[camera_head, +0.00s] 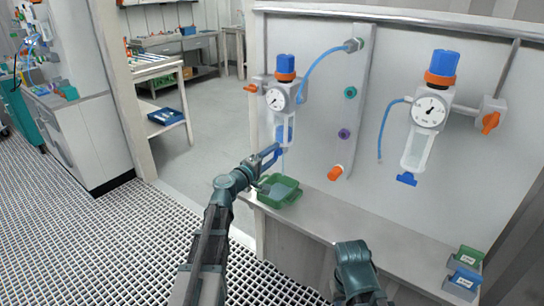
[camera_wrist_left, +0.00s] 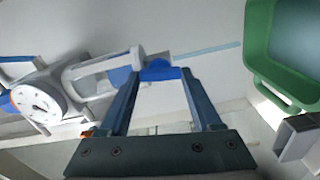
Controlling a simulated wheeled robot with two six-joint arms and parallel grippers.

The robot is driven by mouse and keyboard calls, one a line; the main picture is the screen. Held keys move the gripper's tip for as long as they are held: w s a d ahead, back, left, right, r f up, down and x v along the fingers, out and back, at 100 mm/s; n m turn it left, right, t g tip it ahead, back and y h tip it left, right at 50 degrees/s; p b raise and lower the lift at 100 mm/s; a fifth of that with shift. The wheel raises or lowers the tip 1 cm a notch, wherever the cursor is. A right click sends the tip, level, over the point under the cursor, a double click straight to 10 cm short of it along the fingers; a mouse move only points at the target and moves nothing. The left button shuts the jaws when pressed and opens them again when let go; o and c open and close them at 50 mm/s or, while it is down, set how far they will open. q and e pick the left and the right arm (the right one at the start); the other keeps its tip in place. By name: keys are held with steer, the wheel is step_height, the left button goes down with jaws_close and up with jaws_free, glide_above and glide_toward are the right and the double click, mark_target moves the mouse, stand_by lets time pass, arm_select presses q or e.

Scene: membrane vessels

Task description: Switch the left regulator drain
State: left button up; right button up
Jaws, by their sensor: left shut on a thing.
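The left regulator has a blue knob with an orange collar (camera_head: 285,66), a round gauge (camera_head: 277,99) and a bowl with blue in it (camera_head: 284,130). The gauge also shows in the left wrist view (camera_wrist_left: 40,102). My left gripper (camera_head: 278,149) is below the bowl, shut on the blue drain (camera_wrist_left: 160,71), which sits between its fingertips in the left wrist view. A thin pale-blue stream (camera_wrist_left: 205,52) runs from the drain toward the green tray (camera_head: 294,184). My right gripper's fingers are not in view; only part of my right arm shows low in the head view.
The right regulator (camera_head: 430,110) has a blue drain (camera_head: 406,179) under its bowl. An orange fitting (camera_head: 335,173) sticks out of the panel between the regulators. Green and blue bins (camera_head: 466,268) stand at the bench's right end. The middle of the bench (camera_head: 370,232) is clear.

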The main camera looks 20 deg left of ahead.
arm_select(q)
steer(key=o, duration=1.4)
steer(key=v, duration=1.4)
steer(key=shift+w, duration=0.1)
